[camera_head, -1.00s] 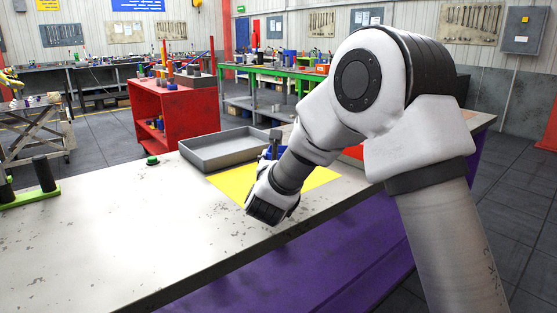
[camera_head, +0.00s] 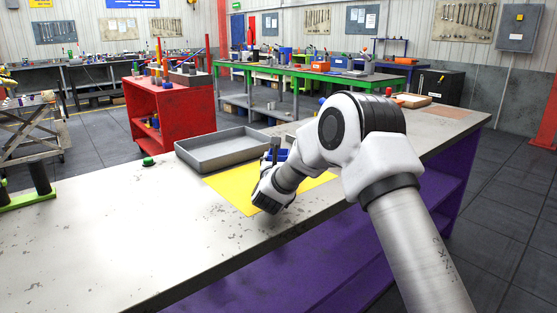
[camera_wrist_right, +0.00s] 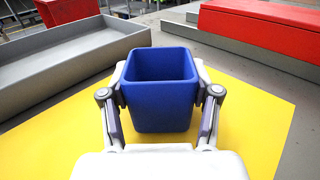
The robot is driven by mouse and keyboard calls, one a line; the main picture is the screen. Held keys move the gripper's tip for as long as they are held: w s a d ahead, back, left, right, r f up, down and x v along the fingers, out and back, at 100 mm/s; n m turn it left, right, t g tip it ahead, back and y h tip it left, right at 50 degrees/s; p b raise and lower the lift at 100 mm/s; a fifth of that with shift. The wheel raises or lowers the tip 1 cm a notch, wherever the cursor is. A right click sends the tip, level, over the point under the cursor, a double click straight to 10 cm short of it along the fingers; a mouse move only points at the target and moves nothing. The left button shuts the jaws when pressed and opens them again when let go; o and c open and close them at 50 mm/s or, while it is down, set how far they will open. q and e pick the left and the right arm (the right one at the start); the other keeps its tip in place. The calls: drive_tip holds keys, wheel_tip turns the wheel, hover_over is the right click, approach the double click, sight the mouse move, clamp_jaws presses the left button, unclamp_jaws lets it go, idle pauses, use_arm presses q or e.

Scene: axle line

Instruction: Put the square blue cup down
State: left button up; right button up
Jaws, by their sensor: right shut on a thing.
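The square blue cup (camera_wrist_right: 160,105) is upright between the two fingers of my right gripper (camera_wrist_right: 160,95) in the right wrist view. The fingers are shut on its left and right sides, and its open top shows empty. The cup is over the yellow mat (camera_wrist_right: 60,140); I cannot tell whether its base touches it. In the head view my right gripper (camera_head: 275,160) is over the yellow mat (camera_head: 235,192), and only a bit of the blue cup (camera_head: 282,155) shows behind the wrist. My left gripper is not in view.
A grey tray (camera_head: 190,160) stands behind and left of the mat, and also shows in the wrist view (camera_wrist_right: 60,70). A red object (camera_wrist_right: 265,30) lies at the right there. A green button (camera_head: 148,161) sits near the worktable's far edge. The worktable's front left (camera_head: 110,235) is clear.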

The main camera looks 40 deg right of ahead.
drive_tip(key=shift+f+b, duration=0.2)
drive_tip(key=shift+b, duration=0.1)
drive_tip(key=o, duration=1.2)
drive_tip(key=shift+c, duration=0.2)
drive_tip(key=shift+r, duration=0.15)
drive_tip(key=shift+r+p, duration=0.25)
drive_tip(key=shift+p, duration=0.3)
drive_tip(key=b+v, duration=0.1)
drive_tip(key=v, duration=1.1)
drive_tip(key=shift+a+f+b, duration=0.1)
drive_tip(key=shift+f+b, duration=0.05)
drive_tip(key=shift+b, duration=0.25)
